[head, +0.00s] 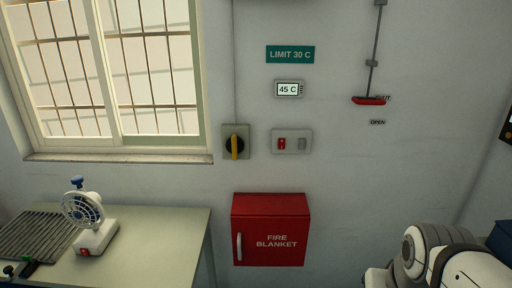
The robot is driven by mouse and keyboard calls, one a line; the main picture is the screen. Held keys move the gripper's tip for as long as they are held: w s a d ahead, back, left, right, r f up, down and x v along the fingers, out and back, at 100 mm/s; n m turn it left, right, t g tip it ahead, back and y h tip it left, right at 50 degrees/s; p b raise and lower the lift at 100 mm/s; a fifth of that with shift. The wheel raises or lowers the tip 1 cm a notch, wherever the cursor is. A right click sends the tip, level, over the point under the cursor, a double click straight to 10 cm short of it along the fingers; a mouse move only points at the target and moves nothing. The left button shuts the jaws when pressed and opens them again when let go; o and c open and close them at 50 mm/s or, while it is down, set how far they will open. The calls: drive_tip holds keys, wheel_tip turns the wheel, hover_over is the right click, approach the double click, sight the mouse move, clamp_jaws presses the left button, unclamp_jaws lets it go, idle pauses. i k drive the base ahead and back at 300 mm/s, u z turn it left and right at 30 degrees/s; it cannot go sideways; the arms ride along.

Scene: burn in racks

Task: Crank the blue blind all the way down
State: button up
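No blue blind and no blind crank can be made out in the head view. The window (111,80) at the upper left shows uncovered panes with a grid of bars behind them. A yellow rotary handle (235,147) stands upright on a grey wall box right of the window, with a thin line running up from it. A red handle (369,100) hangs at the end of a rod on the right wall, near a partly hidden label and an "OPEN" label. My gripper is out of view; only white and grey parts of my arm show at the lower right.
A table (160,235) at the lower left holds a small white fan (90,222) and a ribbed grey rack (38,240). A red fire blanket box (270,229) is on the wall. Above it are a two-button switch plate (291,141) and a display (289,89) reading 45 C.

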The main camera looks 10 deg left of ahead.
sight(235, 145)
drive_tip(key=u, duration=0.05)
drive_tip(key=i, duration=1.4)
drive_tip(key=u, duration=1)
